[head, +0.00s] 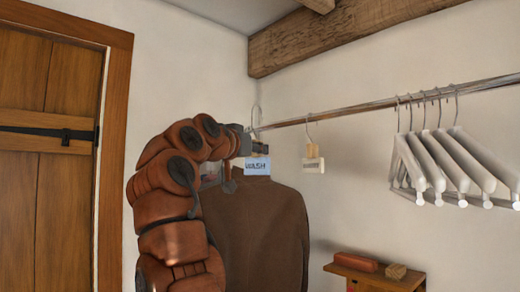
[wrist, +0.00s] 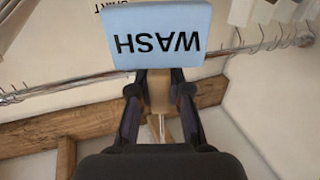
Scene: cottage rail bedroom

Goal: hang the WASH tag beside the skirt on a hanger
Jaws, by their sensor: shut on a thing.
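The light blue WASH tag (head: 257,166) is at my gripper (head: 256,150), in front of the rail's left end. In the wrist view my gripper (wrist: 159,90) is shut on the tag's wooden block, and the blue plate (wrist: 158,38) reads upside down. A thin wire hook rises above the gripper in the head view; whether it sits on the rail I cannot tell. A dark brown garment (head: 255,225) hangs just below and behind the tag, partly hidden by my arm. I cannot tell whether it is the skirt.
The metal rail (head: 350,112) runs across to the right. A cream tag (head: 313,166) with a wooden block hangs on it, right of the garment. Several white hangers (head: 440,165) hang further right. A small wooden shelf (head: 375,278) holds a red-brown object and a brush-like block.

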